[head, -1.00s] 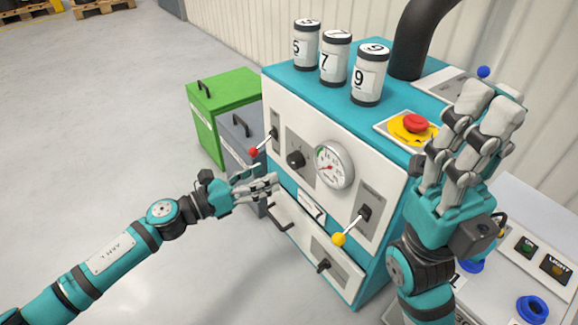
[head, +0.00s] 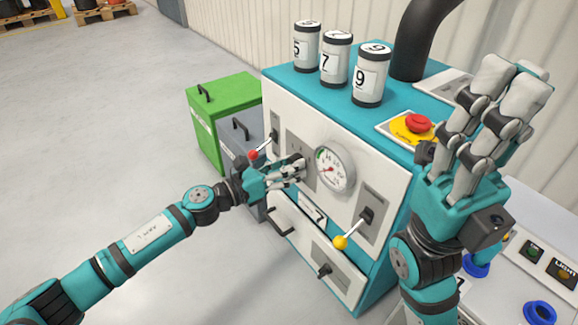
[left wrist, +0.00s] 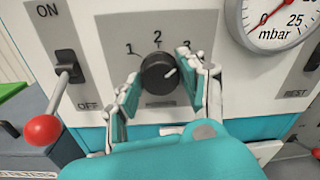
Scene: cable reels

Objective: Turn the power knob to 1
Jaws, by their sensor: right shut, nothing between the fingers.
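The black power knob (left wrist: 158,73) sits on a grey plate (left wrist: 115,35) marked 1, 2 and 3. Its white pointer line aims up and right, toward the 3.
A red-tipped ON/OFF lever (left wrist: 43,130) is left of the knob. A pressure gauge (head: 334,169) is right of it, with a yellow-tipped lever (head: 341,242) below. Labelled canisters (head: 371,75) and a red emergency button (head: 418,124) are on the cabinet top.

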